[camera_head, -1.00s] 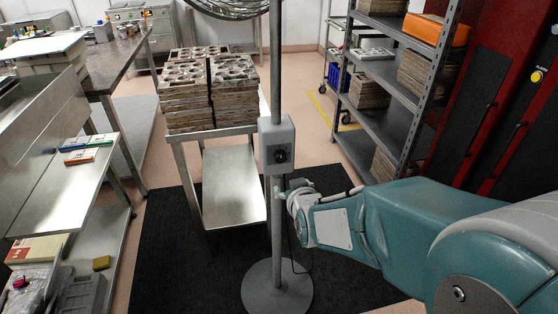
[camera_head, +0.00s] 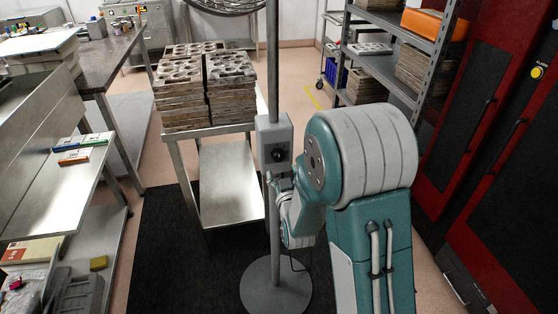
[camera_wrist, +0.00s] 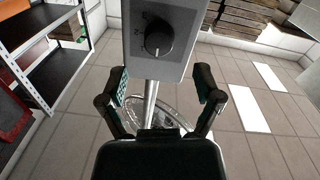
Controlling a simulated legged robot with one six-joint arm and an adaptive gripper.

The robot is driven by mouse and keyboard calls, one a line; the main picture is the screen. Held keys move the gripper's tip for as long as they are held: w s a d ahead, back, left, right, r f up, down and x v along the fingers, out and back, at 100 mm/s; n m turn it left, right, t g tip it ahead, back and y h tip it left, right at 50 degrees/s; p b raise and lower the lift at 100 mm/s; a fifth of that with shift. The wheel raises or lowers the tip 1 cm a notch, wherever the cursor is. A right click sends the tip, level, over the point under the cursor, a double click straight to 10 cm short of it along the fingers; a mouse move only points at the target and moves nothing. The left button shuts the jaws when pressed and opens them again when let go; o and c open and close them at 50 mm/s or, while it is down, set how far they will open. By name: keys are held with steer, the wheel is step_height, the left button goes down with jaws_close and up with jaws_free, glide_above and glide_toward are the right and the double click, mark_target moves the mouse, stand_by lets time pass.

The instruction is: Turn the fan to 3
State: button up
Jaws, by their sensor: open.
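The fan's grey control box (camera_head: 273,138) sits on a vertical pole above a round base (camera_head: 276,288). A dark round knob (camera_head: 277,153) is on its front; it also shows in the wrist view (camera_wrist: 158,40), with small marks at its upper left that are too small to read surely. The fan's wire cage (camera_head: 225,3) is cut off at the top. My gripper (camera_wrist: 161,90) is open and empty, its two fingers apart, in front of the pole and below the knob in the wrist picture. In the head view my arm hides most of the gripper.
A steel cart (camera_head: 233,185) with stacked moulds (camera_head: 205,88) stands behind the pole on the left. A shelf rack (camera_head: 385,65) and red cabinets (camera_head: 478,110) are at the right. A steel bench (camera_head: 75,180) is at the left. The dark mat (camera_head: 180,250) has free floor.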

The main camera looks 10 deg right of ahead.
mark_target(279, 158)
steer(key=w, duration=0.5)
steer(key=shift+w+d, duration=0.15)
steer(key=c, duration=1.1)
